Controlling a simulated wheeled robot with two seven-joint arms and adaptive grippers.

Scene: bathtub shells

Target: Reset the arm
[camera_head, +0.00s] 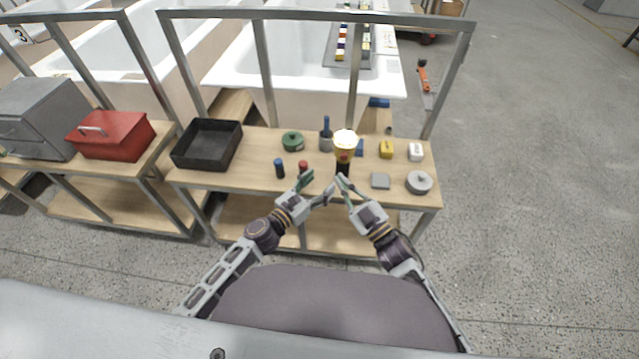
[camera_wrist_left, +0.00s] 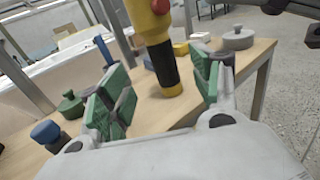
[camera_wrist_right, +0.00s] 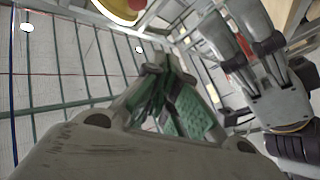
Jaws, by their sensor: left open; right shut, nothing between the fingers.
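My left gripper (camera_head: 317,186) is open and empty in front of the workbench, with its green-padded fingers (camera_wrist_left: 165,80) spread apart in the left wrist view. My right gripper (camera_head: 346,184) is shut and empty close beside it; its green pads (camera_wrist_right: 178,100) meet in the right wrist view. The left gripper also shows at the right of that view (camera_wrist_right: 250,50). A yellow and black tool with a red spot (camera_head: 345,146) stands upright just beyond both grippers. In the left wrist view, the tool (camera_wrist_left: 160,55) appears between the open fingers but farther off, apart from them.
The wooden workbench (camera_head: 260,172) holds a black tray (camera_head: 207,145), a green round item (camera_head: 293,141), a blue-topped item (camera_head: 326,136), a yellow block (camera_head: 386,149) and a grey round item (camera_head: 419,182). A red toolbox (camera_head: 110,136) stands left. Metal frames rise behind.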

